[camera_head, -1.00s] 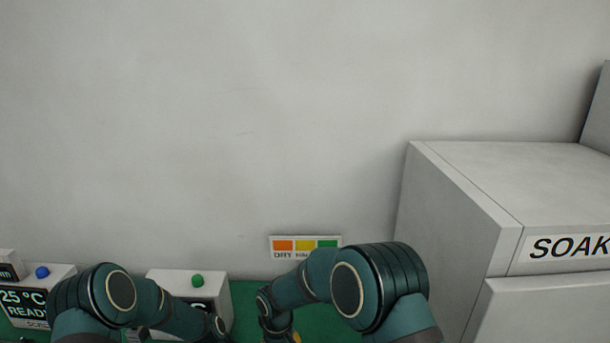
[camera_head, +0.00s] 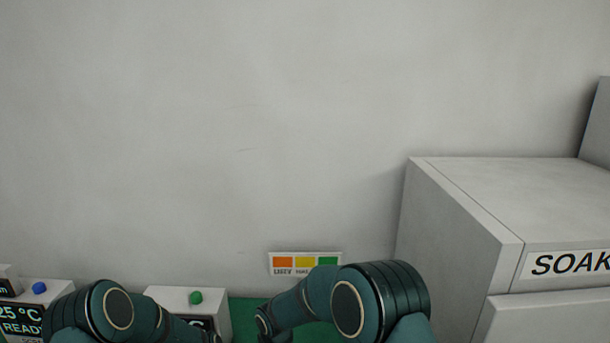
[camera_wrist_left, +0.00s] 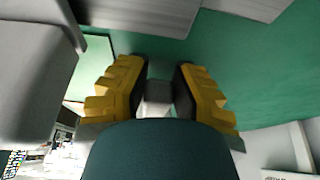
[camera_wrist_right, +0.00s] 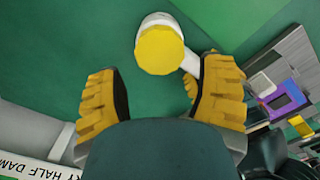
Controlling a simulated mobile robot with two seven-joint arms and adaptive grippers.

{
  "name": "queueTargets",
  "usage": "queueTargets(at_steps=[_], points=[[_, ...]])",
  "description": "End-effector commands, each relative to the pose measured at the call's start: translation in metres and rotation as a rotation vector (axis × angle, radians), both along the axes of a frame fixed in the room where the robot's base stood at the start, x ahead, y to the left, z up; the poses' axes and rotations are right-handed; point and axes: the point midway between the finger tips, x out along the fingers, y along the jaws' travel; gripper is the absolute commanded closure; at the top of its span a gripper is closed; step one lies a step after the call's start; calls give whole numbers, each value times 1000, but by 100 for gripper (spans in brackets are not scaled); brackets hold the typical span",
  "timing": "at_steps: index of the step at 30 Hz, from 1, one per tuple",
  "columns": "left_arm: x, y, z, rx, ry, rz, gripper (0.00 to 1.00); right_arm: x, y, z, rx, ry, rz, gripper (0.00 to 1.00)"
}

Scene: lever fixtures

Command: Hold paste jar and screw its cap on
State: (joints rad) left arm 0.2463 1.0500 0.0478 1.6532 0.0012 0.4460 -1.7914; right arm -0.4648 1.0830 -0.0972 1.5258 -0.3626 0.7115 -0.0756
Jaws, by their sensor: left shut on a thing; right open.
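My left gripper (camera_wrist_left: 160,75) is shut on a small grey piece (camera_wrist_left: 158,96) in the left wrist view; I cannot tell if it is the jar. In the right wrist view, a round yellow face (camera_wrist_right: 160,50) tops a white body (camera_wrist_right: 156,20), with a white piece at its right. This may be the paste jar or its cap; I cannot tell which. My right gripper (camera_wrist_right: 163,72) is open, its right finger close to the white piece. In the head view only my arms show; both grippers lie below the frame.
A green mat (camera_head: 250,312) lies below the wall, with an orange, yellow and green label (camera_head: 305,263) above it. A white box with a green button (camera_head: 160,300) stands left of it. A large grey unit marked SOAK (camera_head: 455,210) blocks the right side.

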Motion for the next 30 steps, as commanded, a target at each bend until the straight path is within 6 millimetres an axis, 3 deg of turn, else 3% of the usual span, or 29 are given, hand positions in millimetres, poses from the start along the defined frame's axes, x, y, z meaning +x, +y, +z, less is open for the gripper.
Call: queueTargets(at_steps=[9, 12, 22, 30], points=[[-2, -1, -2, 0, 5, -2, 100, 0, 0, 0, 0, 0, 0, 31], [-2, -1, -2, 0, 5, -2, 100, 0, 0, 0, 0, 0, 0, 0], [-2, -1, -2, 0, 6, -2, 100, 0, 0, 3, -1, -1, -74, 0], [-2, -1, -2, -1, 5, -3, 100, 1, 1, 17, -2, -3, -498, 0]])
